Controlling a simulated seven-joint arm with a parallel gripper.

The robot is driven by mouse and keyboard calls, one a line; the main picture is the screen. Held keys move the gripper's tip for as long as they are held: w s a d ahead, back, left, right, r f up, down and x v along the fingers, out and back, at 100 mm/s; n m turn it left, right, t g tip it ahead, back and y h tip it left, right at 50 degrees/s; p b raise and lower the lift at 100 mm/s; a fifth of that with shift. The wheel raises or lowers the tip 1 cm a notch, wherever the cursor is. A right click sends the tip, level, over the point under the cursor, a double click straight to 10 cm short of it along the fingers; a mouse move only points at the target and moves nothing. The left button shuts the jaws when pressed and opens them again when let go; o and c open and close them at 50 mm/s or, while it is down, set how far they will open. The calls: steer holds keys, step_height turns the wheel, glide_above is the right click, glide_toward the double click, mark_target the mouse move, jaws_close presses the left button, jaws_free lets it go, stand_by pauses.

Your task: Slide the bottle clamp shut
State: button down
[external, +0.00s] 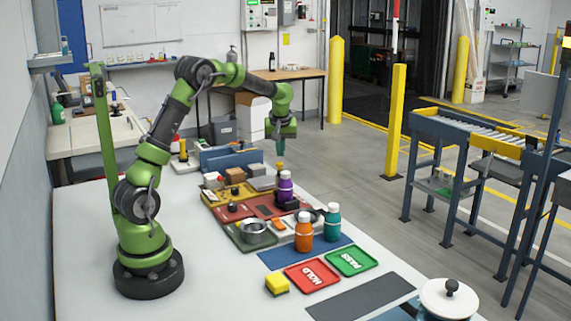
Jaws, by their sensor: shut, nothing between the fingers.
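A purple bottle (285,190) with a white cap stands upright on the fixture boards near the middle of the table. A dark fixture (291,205) at its foot looks like the bottle clamp. It is small here, and I cannot tell how far its jaw stands from the bottle. My gripper (281,153) points down above the far end of the boards, behind and above the purple bottle in the picture. It is shut and empty, and appears clear of everything.
An orange bottle (304,233) and a teal bottle (332,223) stand in front of the boards. A metal bowl (253,232), a red HOLD tray (312,275), a green PASS tray (352,261) and a yellow sponge (277,284) are nearby. The table's left side is clear.

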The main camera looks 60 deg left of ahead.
steer(key=a+v, duration=0.1)
steer(key=v, duration=0.8)
steer(key=s+d+m+t, duration=0.2)
steer(key=s+d+m, duration=0.6)
steer(key=s, duration=0.3)
steer(key=s+d+m+t+h, duration=0.1)
steer(key=s+d+m+t, duration=0.2)
steer(key=s+d+m, duration=0.5)
steer(key=s, duration=0.4)
steer(key=shift+s+d+r+m+h, duration=0.2)
steer(key=shift+r+m+h, duration=0.1)
steer(key=shift+r, duration=0.1)
